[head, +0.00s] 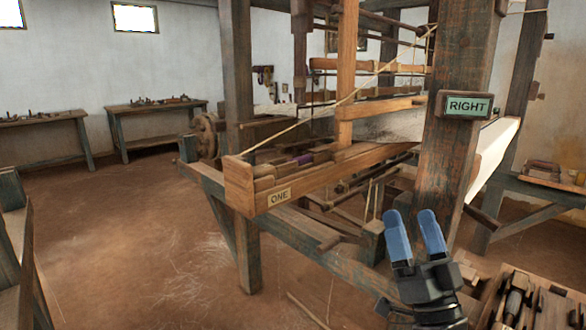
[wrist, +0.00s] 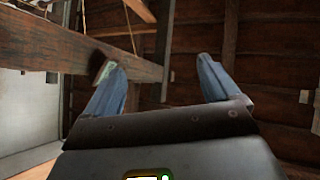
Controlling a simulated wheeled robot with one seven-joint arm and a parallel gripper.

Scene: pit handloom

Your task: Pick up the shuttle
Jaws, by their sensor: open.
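A long dark piece with a purple part (head: 300,159), which looks like a shuttle, lies in the wooden box marked ONE (head: 278,197) at the near end of the loom's beam. Its ends are hard to make out. My gripper (head: 411,216) is open and empty, its blue fingers pointing up, to the right of that box and well apart from it, in front of the post with the RIGHT sign (head: 467,106). In the wrist view my gripper (wrist: 158,66) has nothing between its fingers. I cannot make out any shuttle there.
A thick loom post (head: 455,160) stands right behind my gripper. A wooden tray (head: 560,300) with dark tools is at the lower right. Two benches (head: 155,107) stand along the far wall. The wrist view shows a beam (wrist: 60,42) and planks.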

